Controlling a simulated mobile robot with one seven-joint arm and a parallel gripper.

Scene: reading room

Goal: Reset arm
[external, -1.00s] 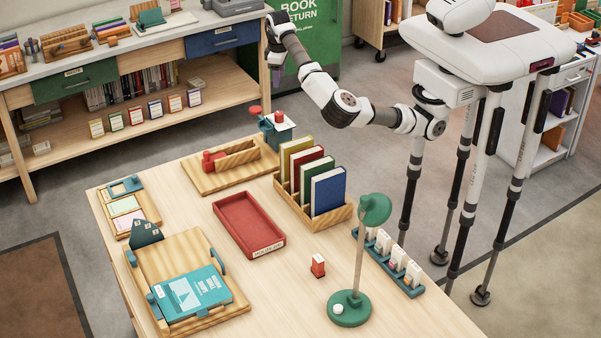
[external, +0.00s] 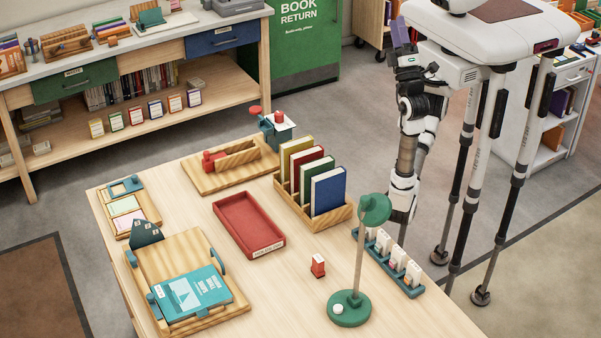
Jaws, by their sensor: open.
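My arm is folded in close beside my body, upright at the right of the external view, behind the table's far right edge. My gripper (external: 401,36) is at the top of the folded arm, pointing up, beside my white body. It is open, small in the picture, and I see nothing held in it. The gripper is clear of the table (external: 300,225) and of everything on it.
The table holds a red tray (external: 226,207), a wooden book rack (external: 340,213), a green lamp (external: 349,309), a teal book (external: 190,293) and a red-and-white block (external: 318,266). A green return bin (external: 300,50) stands behind. Open floor lies between the bin and my arm.

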